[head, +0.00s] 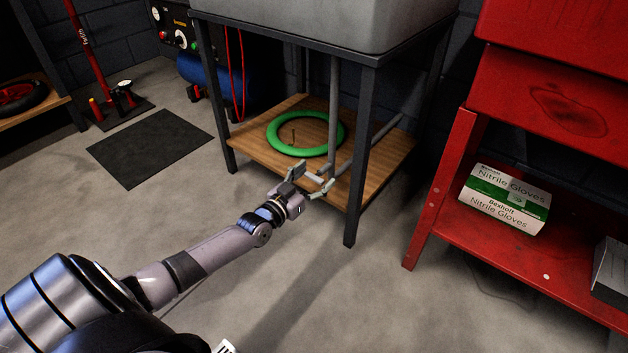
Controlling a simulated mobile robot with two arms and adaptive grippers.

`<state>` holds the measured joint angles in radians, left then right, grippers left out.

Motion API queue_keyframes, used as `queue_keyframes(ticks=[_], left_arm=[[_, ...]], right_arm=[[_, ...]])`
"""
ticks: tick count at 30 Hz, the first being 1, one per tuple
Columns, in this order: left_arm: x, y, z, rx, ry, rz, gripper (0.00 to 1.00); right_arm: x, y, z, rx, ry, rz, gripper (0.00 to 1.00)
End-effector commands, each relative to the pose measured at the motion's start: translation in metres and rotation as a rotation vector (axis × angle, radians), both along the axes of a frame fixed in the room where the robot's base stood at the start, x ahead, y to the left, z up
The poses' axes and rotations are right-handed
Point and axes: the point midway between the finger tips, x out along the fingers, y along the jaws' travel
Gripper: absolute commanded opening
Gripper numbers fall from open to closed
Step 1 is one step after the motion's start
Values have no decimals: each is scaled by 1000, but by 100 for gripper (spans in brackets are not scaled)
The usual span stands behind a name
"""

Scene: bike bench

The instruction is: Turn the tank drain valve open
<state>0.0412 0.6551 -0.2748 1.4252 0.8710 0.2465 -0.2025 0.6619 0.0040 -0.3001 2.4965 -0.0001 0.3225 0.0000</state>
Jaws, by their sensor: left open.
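The grey tank (325,22) stands on a dark metal frame at the top middle of the head view; only its lower part shows. A grey pipe (333,108) comes down under it, and a slanting grey pipe (372,143) meets it low down, near my gripper. I cannot clearly make out the drain valve's handle; it may be at the pipe's low end, partly hidden by the gripper. My left gripper (312,178) is open at the front of the wooden shelf, its fingers spread around or beside that pipe end; contact cannot be told. My right gripper is out of view.
A green ring (279,139) lies on the wooden shelf (252,141) behind the gripper. The frame's dark front leg (356,170) stands close to the gripper's right. A red cart (425,205) with a glove box (505,198) is further right. Open floor lies left.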

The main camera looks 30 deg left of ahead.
Motion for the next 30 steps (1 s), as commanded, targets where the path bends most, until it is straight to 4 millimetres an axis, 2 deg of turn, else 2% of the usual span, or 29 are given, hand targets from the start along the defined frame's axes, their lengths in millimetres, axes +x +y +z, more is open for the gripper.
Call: queue_keyframes(ticks=[6, 27, 30], left_arm=[[0, 0, 0, 0, 0, 0, 72], [0, 0, 0, 0, 0, 0, 25], [0, 0, 0, 0, 0, 0, 23]], right_arm=[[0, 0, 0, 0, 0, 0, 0], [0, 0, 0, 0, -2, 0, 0], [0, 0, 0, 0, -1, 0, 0]])
